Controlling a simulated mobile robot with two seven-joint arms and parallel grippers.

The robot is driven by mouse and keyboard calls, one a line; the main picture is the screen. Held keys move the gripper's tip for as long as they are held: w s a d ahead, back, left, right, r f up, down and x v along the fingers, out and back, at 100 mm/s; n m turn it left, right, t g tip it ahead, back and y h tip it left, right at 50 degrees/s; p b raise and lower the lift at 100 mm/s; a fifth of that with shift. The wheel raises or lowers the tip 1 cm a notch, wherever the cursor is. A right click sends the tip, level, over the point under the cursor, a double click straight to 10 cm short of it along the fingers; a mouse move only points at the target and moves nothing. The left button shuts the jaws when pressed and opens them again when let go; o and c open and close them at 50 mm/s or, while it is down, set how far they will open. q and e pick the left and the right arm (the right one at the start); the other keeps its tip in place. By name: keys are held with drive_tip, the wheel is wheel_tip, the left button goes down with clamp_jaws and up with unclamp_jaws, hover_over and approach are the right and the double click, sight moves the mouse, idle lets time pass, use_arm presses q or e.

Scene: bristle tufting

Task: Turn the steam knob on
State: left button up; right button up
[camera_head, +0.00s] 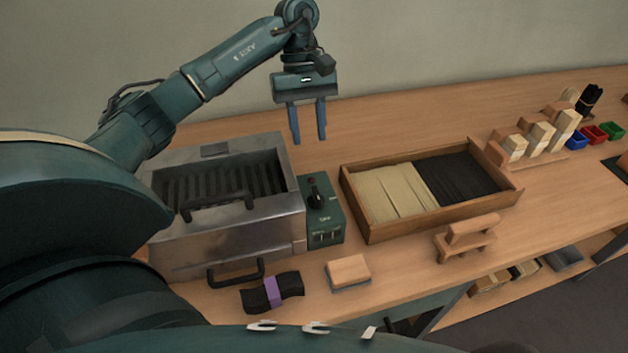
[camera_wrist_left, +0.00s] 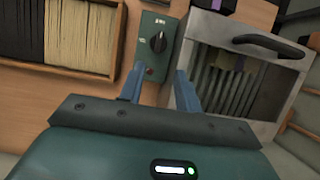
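The steam knob (camera_head: 316,190) is a black knob with a pointer on top of a small green control box (camera_head: 326,222), attached at the right side of the metal steamer (camera_head: 225,235). In the left wrist view the knob (camera_wrist_left: 158,42) shows on the green panel, beyond the fingertips and a little above them. My left gripper (camera_head: 308,140) is open and empty, fingers pointing down, above and behind the control box. Its fingers (camera_wrist_left: 158,88) are apart in the left wrist view, with nothing between them. My right gripper is not in view.
A wooden tray (camera_head: 375,222) of pale and black bristles stands right of the control box. A dark bundle with a purple band (camera_head: 272,291) and a wooden block (camera_head: 348,271) lie in front. A wooden stand (camera_head: 467,238) and coloured bins (camera_head: 594,133) are farther right.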

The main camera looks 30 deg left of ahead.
sight(316, 192)
use_arm(q)
drive_tip(key=p+x, duration=0.2)
drive_tip(key=x, duration=1)
drive_tip(key=shift+d, duration=0.1)
drive_tip(key=shift+c, duration=0.4)
clamp_jaws()
